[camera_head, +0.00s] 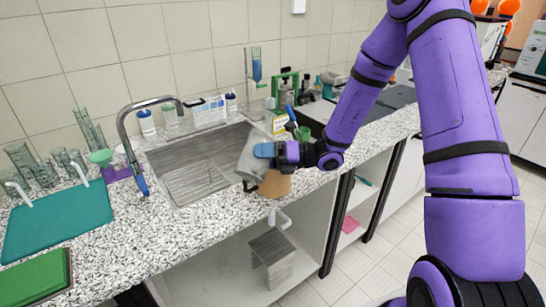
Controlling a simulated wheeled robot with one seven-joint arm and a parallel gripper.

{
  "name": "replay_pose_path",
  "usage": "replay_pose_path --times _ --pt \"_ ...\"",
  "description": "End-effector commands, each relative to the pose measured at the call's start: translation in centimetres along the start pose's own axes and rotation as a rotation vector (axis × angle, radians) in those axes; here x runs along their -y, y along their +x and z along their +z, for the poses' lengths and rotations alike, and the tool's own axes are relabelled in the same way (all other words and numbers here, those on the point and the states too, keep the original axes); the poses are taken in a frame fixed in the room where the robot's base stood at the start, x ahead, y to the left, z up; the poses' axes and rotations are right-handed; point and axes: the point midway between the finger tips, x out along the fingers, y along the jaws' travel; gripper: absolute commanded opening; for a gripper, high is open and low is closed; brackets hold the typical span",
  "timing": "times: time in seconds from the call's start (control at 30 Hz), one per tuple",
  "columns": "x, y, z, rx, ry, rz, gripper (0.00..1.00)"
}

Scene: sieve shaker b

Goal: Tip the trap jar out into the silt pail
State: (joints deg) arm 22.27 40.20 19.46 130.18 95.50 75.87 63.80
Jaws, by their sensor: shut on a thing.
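My gripper (265,151), with blue fingertips, is in front of the sink's right side, above the counter's front edge. It is shut on a grey, jar-like vessel (250,163), which looks tilted and is probably the trap jar. The fingers cover part of it, and its contents cannot be made out. A tan-brown rounded thing (274,184) shows just below the gripper at the counter edge. I cannot tell whether it touches the vessel. I cannot identify the silt pail with certainty.
A steel sink (185,172) with a curved tap (128,130) lies to the left. Glassware (45,173), a green funnel (101,157) and a teal mat (55,222) are further left. Bottles and a green stand (287,88) crowd the back.

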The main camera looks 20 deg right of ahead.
Motion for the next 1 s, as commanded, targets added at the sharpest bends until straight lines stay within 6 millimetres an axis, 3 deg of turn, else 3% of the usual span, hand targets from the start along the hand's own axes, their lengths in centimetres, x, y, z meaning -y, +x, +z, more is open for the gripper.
replay_pose_path --times 1.0 --pt "0.18 -0.02 -0.06 0.031 0.106 0.044 0.46"
